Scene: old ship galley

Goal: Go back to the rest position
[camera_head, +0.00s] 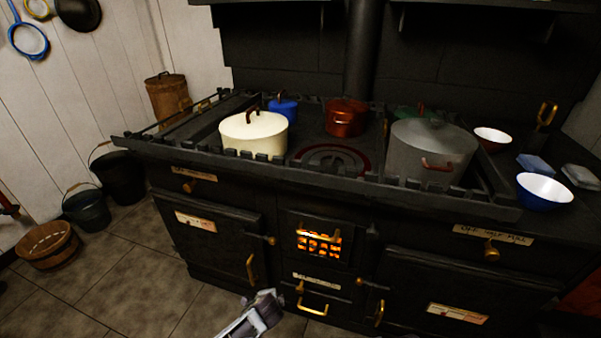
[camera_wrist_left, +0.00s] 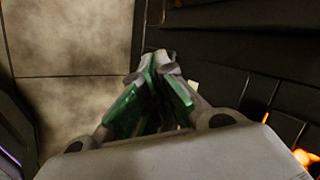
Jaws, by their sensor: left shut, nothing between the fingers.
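My left gripper (camera_head: 268,304) shows at the bottom of the head view, in front of the black stove (camera_head: 330,200) and below the level of its top. In the left wrist view its green-padded fingers (camera_wrist_left: 160,68) come together at the tips, shut with nothing between them. The fingers point toward the tiled floor (camera_wrist_left: 65,75) and the stove's dark front (camera_wrist_left: 230,55). My right gripper is not in the head view.
On the stove stand a cream pot (camera_head: 254,136), a blue pot (camera_head: 284,108), a red pot (camera_head: 346,118) and a large grey pot (camera_head: 432,152). Fire glows behind a grate (camera_head: 318,243). Buckets (camera_head: 86,212) and a wooden tub (camera_head: 47,245) stand left. Tiled floor (camera_head: 130,270) is clear.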

